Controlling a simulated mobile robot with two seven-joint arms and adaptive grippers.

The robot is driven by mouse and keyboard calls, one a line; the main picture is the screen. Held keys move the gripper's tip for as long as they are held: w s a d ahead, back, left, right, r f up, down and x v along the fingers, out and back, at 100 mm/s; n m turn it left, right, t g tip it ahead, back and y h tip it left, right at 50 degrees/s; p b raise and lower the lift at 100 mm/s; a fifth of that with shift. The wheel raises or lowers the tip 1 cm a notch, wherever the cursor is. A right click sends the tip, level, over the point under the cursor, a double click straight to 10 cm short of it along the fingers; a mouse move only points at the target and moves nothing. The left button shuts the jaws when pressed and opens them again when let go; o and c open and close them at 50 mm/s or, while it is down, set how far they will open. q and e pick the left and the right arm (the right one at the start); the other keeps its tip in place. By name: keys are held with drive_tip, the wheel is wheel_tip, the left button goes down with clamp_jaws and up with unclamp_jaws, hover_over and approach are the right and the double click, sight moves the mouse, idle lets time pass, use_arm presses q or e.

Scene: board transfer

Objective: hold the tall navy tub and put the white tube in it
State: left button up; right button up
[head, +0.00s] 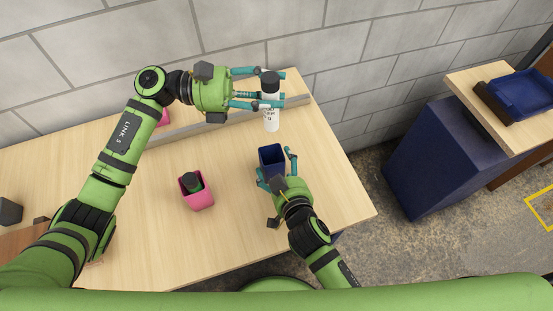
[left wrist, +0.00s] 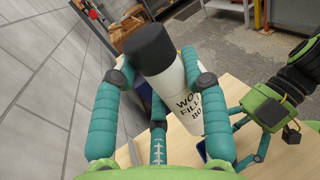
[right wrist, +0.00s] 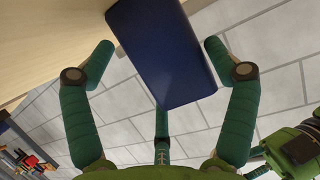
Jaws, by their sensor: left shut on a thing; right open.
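The white tube (head: 271,121) with a black cap is held upright or nearly so by my left gripper (head: 272,91), above the table's back part. In the left wrist view the fingers close around the tube (left wrist: 176,88), and lettering shows on its side. The tall navy tub (head: 270,154) stands on the table below and in front of the tube. My right gripper (head: 277,166) is open, with its fingers on either side of the tub. In the right wrist view the tub (right wrist: 165,50) lies between the spread fingers; gaps show, and firm contact is not visible.
A pink tub (head: 197,200) with a dark item in it stands left of the navy tub. Another pink thing (head: 163,118) is partly hidden behind my left arm. A blue tray (head: 525,92) sits on another table at right.

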sight(274, 156)
drive_tip(key=shift+x, duration=1.85)
use_arm(q)
drive_tip(key=shift+r, duration=0.1)
use_arm(e)
drive_tip(key=c, duration=0.8)
use_arm(q)
wheel_tip(274, 156, down, 13)
drive_tip(key=o, duration=1.3)
drive_tip(key=shift+c, duration=0.2)
drive_tip(key=w+a, duration=0.1)
drive_tip(key=a, duration=1.1)
